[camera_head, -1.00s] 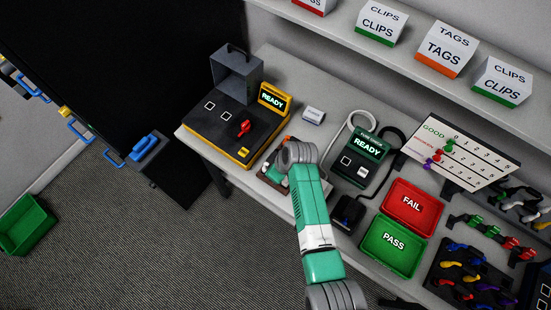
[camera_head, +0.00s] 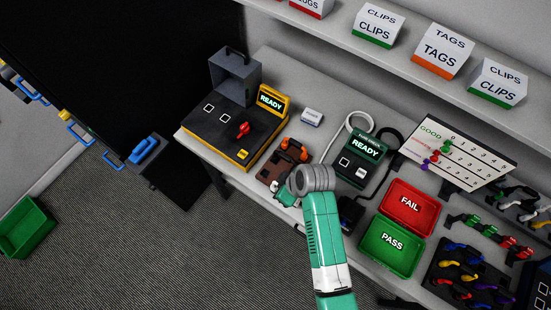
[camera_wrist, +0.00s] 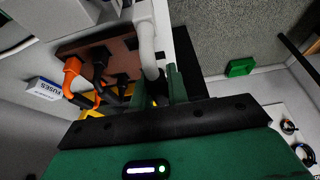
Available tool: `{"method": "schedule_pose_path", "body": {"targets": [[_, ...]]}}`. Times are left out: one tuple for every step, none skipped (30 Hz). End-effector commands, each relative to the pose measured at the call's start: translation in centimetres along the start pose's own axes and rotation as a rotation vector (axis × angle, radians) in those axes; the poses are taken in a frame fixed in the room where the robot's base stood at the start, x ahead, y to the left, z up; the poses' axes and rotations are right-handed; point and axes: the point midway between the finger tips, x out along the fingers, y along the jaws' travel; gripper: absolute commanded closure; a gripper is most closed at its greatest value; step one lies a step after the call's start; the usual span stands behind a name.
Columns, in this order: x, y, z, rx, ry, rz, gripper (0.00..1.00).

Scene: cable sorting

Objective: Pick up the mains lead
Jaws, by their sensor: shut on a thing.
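A brown holder (camera_head: 281,169) on the bench bears an orange lead (camera_head: 294,149) and dark leads; it also shows in the wrist view (camera_wrist: 118,52). My gripper (camera_wrist: 159,86) points down at the holder's front edge, and my arm partly hides it in the head view. Its two green fingers are shut on a dark piece, which I take to be part of the mains lead (camera_wrist: 157,89). Only a little of this piece shows between the fingers. A thick pale length (camera_wrist: 147,38) runs down close to the fingers; I cannot tell whether it joins the held piece.
A yellow-edged tester (camera_head: 222,128) marked READY stands to the left. A green tester (camera_head: 362,160) with a pale looped cable stands to the right. Red FAIL (camera_head: 411,207) and green PASS (camera_head: 391,243) trays lie beyond it. A white fuses box (camera_head: 312,117) sits behind.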

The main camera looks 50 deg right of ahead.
Motion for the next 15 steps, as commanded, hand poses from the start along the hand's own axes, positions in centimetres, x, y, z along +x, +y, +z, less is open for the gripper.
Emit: {"method": "schedule_pose_path", "body": {"targets": [[-0.5,-0.8,1.2,0.001,-0.002,0.000,1.00],[-0.8,-1.2,1.8,0.000,-0.002,0.001,1.00],[-1.3,-1.8,2.5,0.000,-0.002,0.001,1.00],[-1.5,-2.2,3.1,0.000,-0.002,0.000,1.00],[-1.8,-2.5,3.5,0.000,-0.002,0.000,1.00],[-2.2,-2.9,4.1,0.000,0.000,0.000,1.00],[-2.4,-3.2,4.5,0.000,-0.001,0.000,1.00],[-2.6,-3.4,4.8,0.000,0.000,0.001,1.00],[-2.7,-3.7,5.2,0.000,-0.001,0.001,1.00],[-2.9,-3.8,5.4,0.000,0.000,0.001,1.00],[-3.0,-3.9,5.5,0.000,0.000,0.001,1.00],[-3.1,-4.1,5.7,0.000,0.000,0.001,1.00],[-3.2,-4.1,5.8,0.000,0.000,0.001,1.00],[-3.2,-4.2,5.9,0.000,0.000,0.001,1.00],[-3.2,-4.2,5.9,0.000,0.000,0.001,1.00]]}}
